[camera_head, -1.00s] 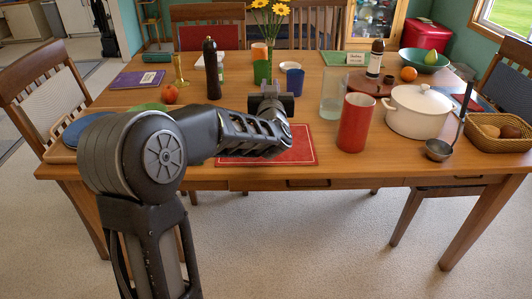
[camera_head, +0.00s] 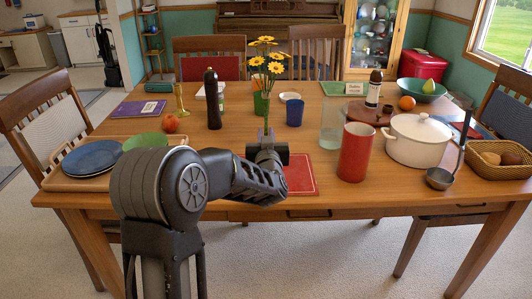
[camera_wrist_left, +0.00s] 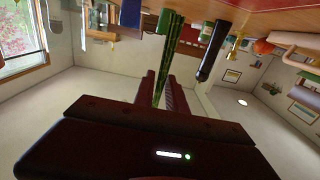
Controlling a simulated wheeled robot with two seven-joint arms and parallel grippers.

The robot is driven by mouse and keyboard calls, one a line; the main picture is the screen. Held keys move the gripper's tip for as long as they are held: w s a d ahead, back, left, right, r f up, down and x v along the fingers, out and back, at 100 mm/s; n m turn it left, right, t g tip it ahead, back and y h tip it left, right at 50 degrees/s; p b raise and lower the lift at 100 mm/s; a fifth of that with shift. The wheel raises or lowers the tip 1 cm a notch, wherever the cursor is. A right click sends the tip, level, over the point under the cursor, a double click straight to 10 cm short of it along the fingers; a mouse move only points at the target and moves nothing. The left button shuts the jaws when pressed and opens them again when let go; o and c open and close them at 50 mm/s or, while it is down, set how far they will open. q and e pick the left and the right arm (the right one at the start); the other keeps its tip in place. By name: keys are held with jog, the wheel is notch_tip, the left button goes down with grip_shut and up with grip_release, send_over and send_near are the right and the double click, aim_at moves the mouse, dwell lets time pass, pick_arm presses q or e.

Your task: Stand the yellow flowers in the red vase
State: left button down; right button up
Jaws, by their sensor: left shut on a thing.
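The yellow flowers (camera_head: 268,62) stand upright on long green stems, with several blooms at the top. My left gripper (camera_head: 266,145) is shut on the lower stems, above the middle of the table. In the left wrist view, which looks upside down, the green stems (camera_wrist_left: 168,60) rise from between the dark jaws. The red vase (camera_head: 357,152) stands upright near the table's front edge, to the right of the gripper and apart from it. The lower stem ends are hidden by the gripper. My right gripper is not in view.
A clear glass (camera_head: 331,125) stands beside the vase, and a white pot (camera_head: 418,142) is to its right. A blue cup (camera_head: 295,112) and a green cup (camera_head: 260,105) are behind the stems. A dark pepper mill (camera_head: 213,100) stands left. A red mat (camera_head: 301,175) lies below.

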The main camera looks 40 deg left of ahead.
pick_arm(q)
jog(key=shift+f+b, duration=0.5)
jog(key=shift+f, duration=1.75)
jog(key=shift+f, duration=0.2)
jog(key=c, duration=1.4)
grip_release()
jog(key=shift+o, duration=0.2)
jog(key=shift+s+d, duration=0.15)
jog(key=shift+s, duration=0.05)
jog(key=v, duration=0.7)
jog(key=shift+s+d, duration=0.15)
